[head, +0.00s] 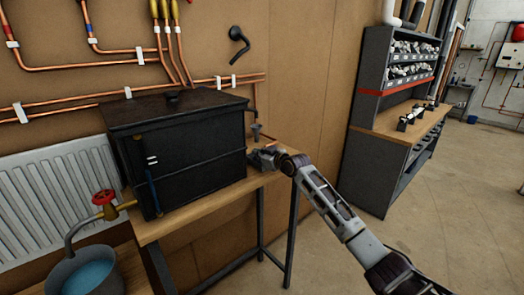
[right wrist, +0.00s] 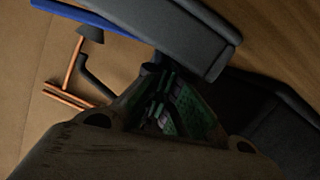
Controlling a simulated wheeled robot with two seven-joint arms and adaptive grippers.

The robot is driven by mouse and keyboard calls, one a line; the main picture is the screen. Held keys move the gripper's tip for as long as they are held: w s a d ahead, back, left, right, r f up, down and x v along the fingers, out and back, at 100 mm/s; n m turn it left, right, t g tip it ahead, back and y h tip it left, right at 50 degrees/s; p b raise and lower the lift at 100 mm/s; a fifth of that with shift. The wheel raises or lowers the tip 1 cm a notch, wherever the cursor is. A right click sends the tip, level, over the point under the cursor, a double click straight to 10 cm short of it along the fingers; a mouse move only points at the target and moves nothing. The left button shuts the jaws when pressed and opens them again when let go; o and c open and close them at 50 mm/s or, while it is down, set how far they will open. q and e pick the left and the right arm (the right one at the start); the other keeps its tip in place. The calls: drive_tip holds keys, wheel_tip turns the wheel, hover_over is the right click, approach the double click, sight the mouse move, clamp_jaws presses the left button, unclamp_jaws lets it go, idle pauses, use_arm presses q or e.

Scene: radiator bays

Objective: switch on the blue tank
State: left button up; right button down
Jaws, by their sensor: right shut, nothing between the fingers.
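A black box-shaped tank (head: 190,145) with a lid stands on a wooden-topped table in the head view. A thin blue strip (head: 152,188) runs down its front; I see no wholly blue tank. My right gripper (head: 262,158) is shut and empty, close to the tank's right end; whether it touches the tank I cannot tell. A small grey handle (head: 256,130) stands just above the gripper, by the copper pipe. A similar grey piece (right wrist: 91,35) shows on copper pipe in the right wrist view. My left gripper is out of view. No switch is clearly seen.
The table (head: 215,195) has metal legs. A red-handled valve (head: 104,197) is left of the tank, above a bucket (head: 88,279) of blue water. A radiator (head: 58,190) is behind. Grey shelving (head: 375,165) stands right; the floor between is open.

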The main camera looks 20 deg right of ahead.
idle(0.5)
drive_tip(key=shift+r, duration=0.15)
drive_tip(key=shift+s+a+r+p, duration=0.1)
drive_tip(key=shift+a+r+p, duration=0.1)
drive_tip(key=shift+r+p, duration=0.8)
drive_tip(key=shift+s+a+r+p, duration=0.1)
drive_tip(key=shift+a+r+p, duration=0.1)
drive_tip(key=shift+r+p, duration=0.7)
drive_tip(key=shift+s+d+b, duration=0.25)
drive_tip(key=shift+s+b, duration=0.15)
drive_tip(key=shift+s, duration=0.25)
drive_tip(key=b+v, duration=0.2)
drive_tip(key=v, duration=0.6)
drive_tip(key=shift+s, duration=0.2)
drive_tip(key=shift+d+r, duration=0.1)
